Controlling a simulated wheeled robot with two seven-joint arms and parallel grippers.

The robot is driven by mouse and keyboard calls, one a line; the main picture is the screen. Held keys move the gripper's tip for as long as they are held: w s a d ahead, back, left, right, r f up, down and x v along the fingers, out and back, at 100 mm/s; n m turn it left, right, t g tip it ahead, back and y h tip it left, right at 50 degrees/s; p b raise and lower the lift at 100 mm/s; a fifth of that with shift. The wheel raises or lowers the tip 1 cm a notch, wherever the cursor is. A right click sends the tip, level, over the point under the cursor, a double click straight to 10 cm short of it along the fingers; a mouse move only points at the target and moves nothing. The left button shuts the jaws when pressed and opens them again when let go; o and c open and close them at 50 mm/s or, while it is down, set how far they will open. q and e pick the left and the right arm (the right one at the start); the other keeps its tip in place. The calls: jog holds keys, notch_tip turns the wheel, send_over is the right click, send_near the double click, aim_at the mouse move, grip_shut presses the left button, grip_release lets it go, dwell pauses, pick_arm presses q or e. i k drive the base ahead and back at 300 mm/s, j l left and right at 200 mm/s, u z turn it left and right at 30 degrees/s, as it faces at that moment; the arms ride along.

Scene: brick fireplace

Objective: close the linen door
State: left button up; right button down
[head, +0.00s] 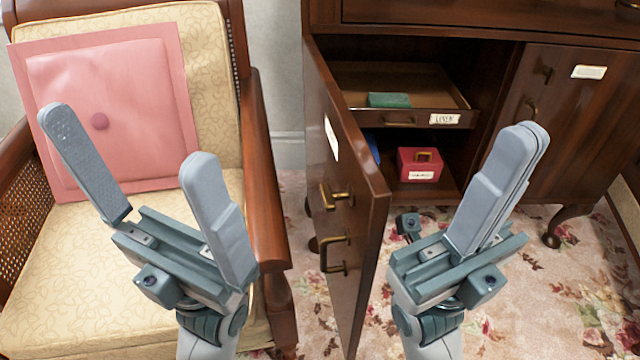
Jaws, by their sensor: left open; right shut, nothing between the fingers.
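A dark wooden cabinet door (355,215) stands swung open toward me, hinged at the left of the cabinet opening. It has two brass handles and a white label, too oblique to read, on its outer face. Inside the cabinet a drawer (400,118) carries a label that seems to read "LINEN". My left gripper (120,135) is open and empty, left of the door, in front of the armchair. My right gripper (525,135) is shut and empty, right of the door's free edge and in front of the cabinet. Neither visibly touches the door.
A green item (389,100) lies in the drawer. A red box (420,165) and a partly hidden blue item stand below it. The right cabinet door (590,110) is closed. An armchair (215,215) with a pink cushion (115,90) stands close left. Floral carpet (580,290) is clear at right.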

aim_at(349, 239)
jog(key=k+j, duration=0.9)
jog(key=j+z, duration=0.05)
